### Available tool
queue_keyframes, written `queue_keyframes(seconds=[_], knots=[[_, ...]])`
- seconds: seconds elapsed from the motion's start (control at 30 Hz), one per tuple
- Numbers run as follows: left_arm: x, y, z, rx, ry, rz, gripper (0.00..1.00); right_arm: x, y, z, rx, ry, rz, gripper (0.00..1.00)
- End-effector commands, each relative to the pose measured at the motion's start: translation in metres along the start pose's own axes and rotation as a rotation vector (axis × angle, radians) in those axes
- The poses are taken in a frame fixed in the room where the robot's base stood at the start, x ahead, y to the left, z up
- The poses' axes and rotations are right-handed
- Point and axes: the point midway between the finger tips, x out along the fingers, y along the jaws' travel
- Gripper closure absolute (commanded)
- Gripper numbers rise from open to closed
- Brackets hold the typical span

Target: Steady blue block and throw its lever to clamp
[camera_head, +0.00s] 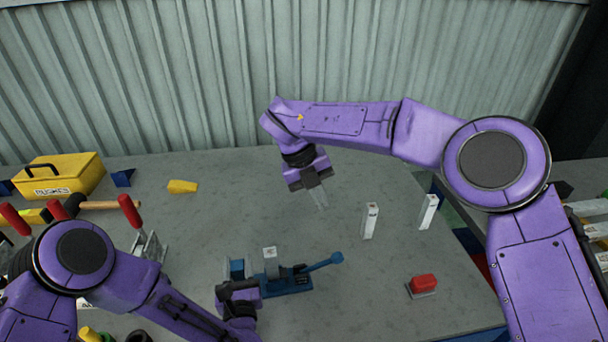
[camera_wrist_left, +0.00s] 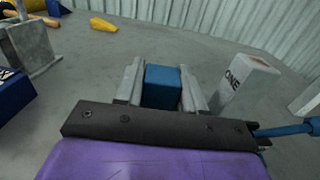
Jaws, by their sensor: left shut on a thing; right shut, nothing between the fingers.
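My left gripper (camera_head: 240,272) is shut on the blue block (camera_wrist_left: 163,86), which sits between its two fingers in the left wrist view. The block also shows in the head view (camera_head: 237,266), partly hidden by my gripper. A blue lever fixture (camera_head: 290,284) lies just right of it, its lever (camera_head: 325,262) reaching out to the right with a round knob at the end. A pale block marked ONE (camera_wrist_left: 244,82) stands at the fixture. My right gripper (camera_head: 319,197) is shut and empty, pointing down behind the fixture, apart from the lever.
Two pale upright blocks (camera_head: 370,220) (camera_head: 428,212) stand to the right. A red block on a grey plate (camera_head: 423,284) is near the front right. A yellow box (camera_head: 60,174), a yellow wedge (camera_head: 183,186) and red-handled clamps (camera_head: 130,211) are at left. The table's back middle is clear.

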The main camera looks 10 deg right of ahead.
Motion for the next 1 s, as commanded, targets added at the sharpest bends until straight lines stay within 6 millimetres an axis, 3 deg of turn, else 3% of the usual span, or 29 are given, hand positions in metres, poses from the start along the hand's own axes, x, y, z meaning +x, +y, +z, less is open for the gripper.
queue_keyframes(seconds=[0.13, 0.17, 0.27, 0.57, 1.0], knots=[[0.0, 0.0, 0.0, 0.0, 0.001, -0.002, 1.0, 0.0, 0.0, 0.0, 0.0, 0.0, 0.0, 1.0], [0.0, 0.0, 0.0, 0.0, 0.001, -0.002, 0.55, 0.0, 0.0, 0.0, 0.0, -0.001, 0.0, 1.0], [0.0, 0.0, 0.0, 0.0, 0.001, -0.001, 0.23, 0.0, 0.0, 0.0, 0.0, -0.001, 0.0, 1.0], [-0.002, -0.001, 0.0, 0.0, 0.001, -0.002, 0.23, 0.001, 0.0, 0.0, 0.0, -0.001, 0.0, 1.0], [-0.052, -0.001, -0.001, 0.001, 0.0, -0.005, 0.23, 0.004, 0.001, 0.001, 0.0, -0.001, 0.0, 1.0]])
